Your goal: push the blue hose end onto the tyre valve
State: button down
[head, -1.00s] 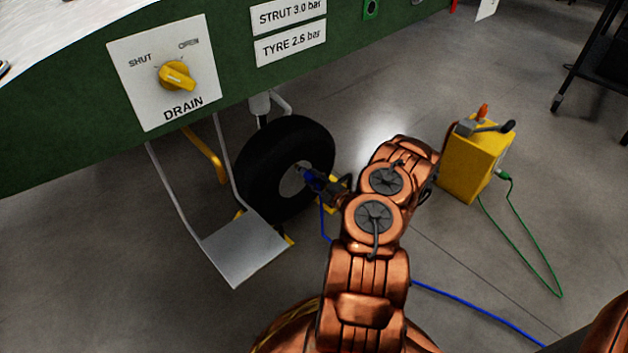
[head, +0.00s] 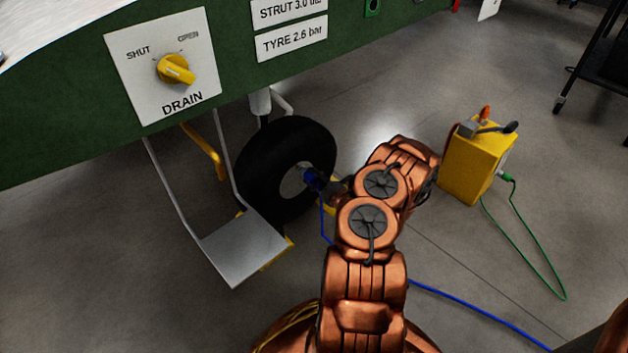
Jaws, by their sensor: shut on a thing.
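The black tyre (head: 262,165) stands upright on the floor under the green body, with its pale hub (head: 292,181) facing my arm. My gripper (head: 325,185) is at the hub side of the wheel, shut on the blue hose end (head: 311,177). The hose end points toward the hub and sits right in front of it. The tyre valve is hidden or too small to make out, so I cannot tell whether the hose end touches it. The blue hose (head: 325,222) hangs down from the hose end.
A grey step plate (head: 240,250) hangs left of the wheel. Yellow chocks (head: 275,254) show by the tyre. A yellow box (head: 474,165) with a green hose (head: 525,262) stands at the right. The blue hose crosses the floor at lower right. A drain panel (head: 165,65) is above left.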

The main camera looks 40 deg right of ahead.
aim_at(315, 179)
jog(key=shift+w+a+r, duration=0.15)
jog(key=shift+w+r, duration=0.05)
jog(key=c, duration=1.1)
grip_release()
jog(key=shift+w+a, duration=0.1)
jog(key=o, duration=0.4)
jog(key=shift+s+d+f, duration=0.1)
jog(key=shift+s+d, duration=0.1)
jog(key=shift+o, duration=0.2)
jog(key=shift+o, duration=0.6)
jog(key=shift+s, duration=0.2)
jog(key=shift+s+p, duration=0.95)
jog(key=shift+s, duration=0.6)
jog(key=shift+s+a+p, duration=0.1)
jog(key=shift+s+p, duration=0.75)
jog(key=shift+s, duration=0.95)
